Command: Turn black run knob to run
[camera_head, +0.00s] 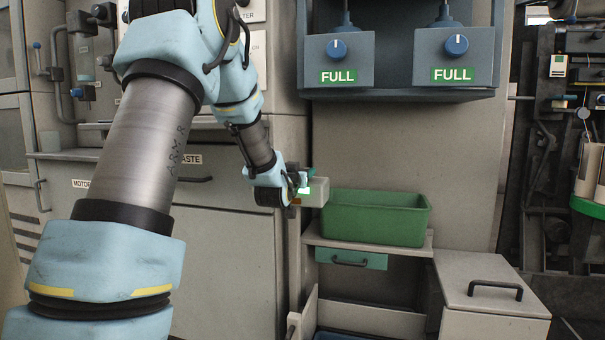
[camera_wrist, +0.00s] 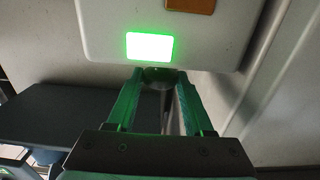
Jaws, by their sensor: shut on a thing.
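A pale grey control box (camera_wrist: 105,25) fills the top of the wrist view, with a brightly lit green lamp (camera_wrist: 149,46) on its face. Just below the lamp, the dark run knob (camera_wrist: 158,73) shows between the green fingertips of my gripper (camera_wrist: 160,80), which is shut on it. The knob's pointer and any run marking cannot be made out. In the head view, my gripper (camera_head: 304,180) is at the small grey box (camera_head: 318,191), left of the green bin, and the knob is hidden there.
A green bin (camera_head: 376,222) stands on a shelf close right of the box. Two blue-knobbed units marked FULL (camera_head: 338,60) (camera_head: 455,57) hang above. A grey cabinet (camera_head: 235,240) stands to the left, and a lidded box (camera_head: 490,285) with a black handle is at lower right.

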